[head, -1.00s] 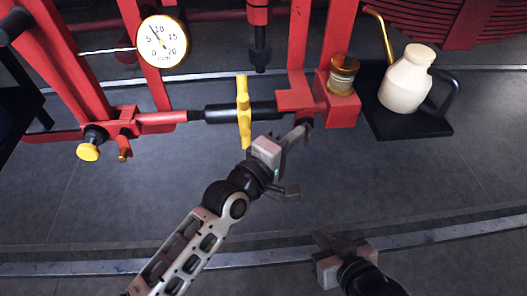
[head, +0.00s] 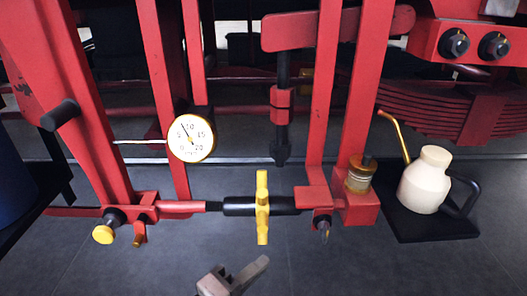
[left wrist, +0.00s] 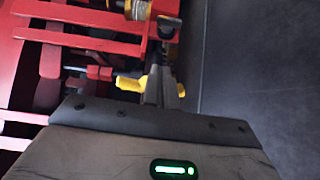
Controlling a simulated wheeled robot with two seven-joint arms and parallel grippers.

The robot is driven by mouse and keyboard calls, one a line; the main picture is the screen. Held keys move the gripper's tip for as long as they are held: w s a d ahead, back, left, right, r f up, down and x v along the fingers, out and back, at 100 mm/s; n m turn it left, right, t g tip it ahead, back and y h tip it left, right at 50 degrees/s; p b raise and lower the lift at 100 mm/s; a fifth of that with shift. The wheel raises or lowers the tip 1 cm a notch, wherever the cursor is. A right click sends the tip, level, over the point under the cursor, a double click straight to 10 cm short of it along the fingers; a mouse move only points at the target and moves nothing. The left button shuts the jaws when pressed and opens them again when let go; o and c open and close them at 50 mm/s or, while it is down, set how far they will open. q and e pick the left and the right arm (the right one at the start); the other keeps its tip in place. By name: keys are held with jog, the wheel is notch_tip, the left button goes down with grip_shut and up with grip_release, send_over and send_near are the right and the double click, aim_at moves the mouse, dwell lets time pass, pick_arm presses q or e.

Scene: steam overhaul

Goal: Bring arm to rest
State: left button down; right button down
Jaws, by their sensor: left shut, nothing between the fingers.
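My left gripper (head: 245,272) shows at the bottom middle of the head view, partly cut off by the frame's edge. It is shut and empty. It is below the yellow cross handle (head: 262,207) on the black shaft, with a gap between them in the picture. In the left wrist view, the left gripper (left wrist: 163,88) points toward the red machine, and a yellow handle (left wrist: 128,84) shows beside it. My right gripper is in neither current view.
A round pressure gauge (head: 191,138) is on the red frame. A yellow knob (head: 104,234) is at left. A brass oil cup (head: 361,175) stands on a red block. A cream oil can (head: 425,181) stands on a black tray (head: 432,228). Grey floor (head: 330,270) lies open in front.

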pick_arm(q)
jog(key=s+a+f+m+g+y, duration=0.2)
jog(key=s+a+f+m+y, duration=0.7)
jog(key=a+f+m, duration=0.2)
notch_tip(320, 180, down, 3)
jog(key=shift+a+r, duration=0.1)
jog(key=shift+a, duration=0.55)
